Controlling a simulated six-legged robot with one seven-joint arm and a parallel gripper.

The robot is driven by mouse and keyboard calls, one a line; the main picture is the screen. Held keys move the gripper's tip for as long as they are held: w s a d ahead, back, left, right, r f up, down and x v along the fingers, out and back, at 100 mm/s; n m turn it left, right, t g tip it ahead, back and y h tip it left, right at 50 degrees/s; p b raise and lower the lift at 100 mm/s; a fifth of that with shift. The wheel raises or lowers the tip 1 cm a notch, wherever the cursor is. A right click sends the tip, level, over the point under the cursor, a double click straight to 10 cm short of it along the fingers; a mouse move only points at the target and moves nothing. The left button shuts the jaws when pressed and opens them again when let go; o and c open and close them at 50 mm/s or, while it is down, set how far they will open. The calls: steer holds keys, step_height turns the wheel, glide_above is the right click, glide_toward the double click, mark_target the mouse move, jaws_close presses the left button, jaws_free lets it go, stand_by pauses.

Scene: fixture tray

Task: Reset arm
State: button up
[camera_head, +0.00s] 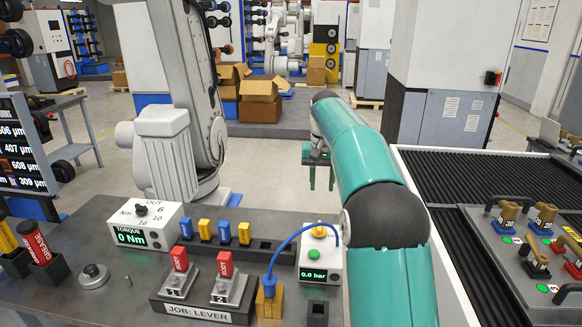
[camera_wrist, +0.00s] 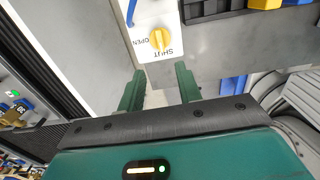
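My teal gripper (camera_head: 321,178) hangs in the air over the back edge of the workbench (camera_head: 90,225), with my arm bent above it. In the wrist view my gripper (camera_wrist: 159,85) has its two fingers apart with nothing between them. A white pressure box (camera_head: 320,265) stands on the bench below, reading 0.0 bar in green. Its yellow knob also shows in the wrist view (camera_wrist: 159,39), beyond the fingertips, beside the words SHUT and OPEN. The gripper touches nothing that I can see.
The JOB: LEVER fixture (camera_head: 205,309) holds two red-tagged pieces. A torque box (camera_head: 131,236) reads 0 Nm. A blue hose (camera_head: 285,247) arches from the pressure box to a brass block (camera_head: 269,303). A tray (camera_head: 510,262) with brass parts lies right, on a black conveyor (camera_head: 480,180).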

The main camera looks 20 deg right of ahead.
steer(key=s+a+r+n+t, duration=0.1)
steer(key=s+a+r+t, duration=0.2)
steer(key=s, duration=0.6)
steer(key=s+a+r+n, duration=0.1)
steer(key=s+a+r, duration=0.2)
steer(key=s+a, duration=0.45)
steer(key=s+a+f+n+t, duration=0.1)
steer(key=s+f, duration=0.3)
steer(key=s, duration=0.6)
steer(key=s+a+f+n+t, duration=0.1)
steer(key=s+f, duration=0.4)
steer(key=s, duration=0.4)
steer(key=shift+s+a+t, duration=0.25)
steer(key=shift+s+t, duration=0.05)
steer(key=shift+s, duration=0.1)
